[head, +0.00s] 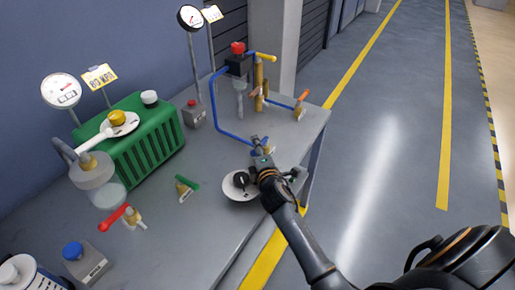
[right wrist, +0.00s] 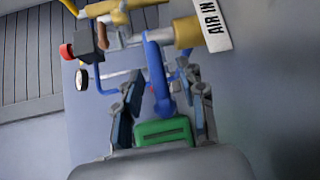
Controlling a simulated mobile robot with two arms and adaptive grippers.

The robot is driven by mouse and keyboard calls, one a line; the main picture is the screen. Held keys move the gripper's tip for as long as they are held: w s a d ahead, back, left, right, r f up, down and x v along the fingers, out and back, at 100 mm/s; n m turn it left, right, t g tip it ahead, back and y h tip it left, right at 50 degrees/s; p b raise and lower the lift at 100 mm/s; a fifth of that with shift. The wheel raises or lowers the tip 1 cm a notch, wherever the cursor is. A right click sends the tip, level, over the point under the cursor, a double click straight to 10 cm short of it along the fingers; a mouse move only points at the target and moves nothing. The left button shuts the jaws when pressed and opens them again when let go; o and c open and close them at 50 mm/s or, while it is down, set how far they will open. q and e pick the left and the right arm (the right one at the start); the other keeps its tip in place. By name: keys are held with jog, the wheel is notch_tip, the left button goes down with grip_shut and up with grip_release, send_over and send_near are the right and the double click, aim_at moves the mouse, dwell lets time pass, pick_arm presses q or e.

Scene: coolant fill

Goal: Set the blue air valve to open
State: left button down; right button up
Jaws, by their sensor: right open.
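The blue air valve shows in the right wrist view as a blue lever (right wrist: 157,72) on a brass body (right wrist: 187,32), beside a white "AIR IN" label (right wrist: 213,24). Its lever points down towards my palm in that view. My right gripper (right wrist: 163,103) is open, with one finger on each side of the lever's end. I cannot tell whether either finger touches it. In the head view my right gripper (head: 262,149) is at the bench's right part, by the end of the blue pipe, and mostly hides the valve. My left gripper is not in view.
A blue pipe (head: 215,105) and an orange-handled valve (head: 301,104) stand behind. Open floor lies right.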

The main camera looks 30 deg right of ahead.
jog(key=shift+c, duration=0.2)
grip_shut()
jog(key=shift+s, duration=0.1)
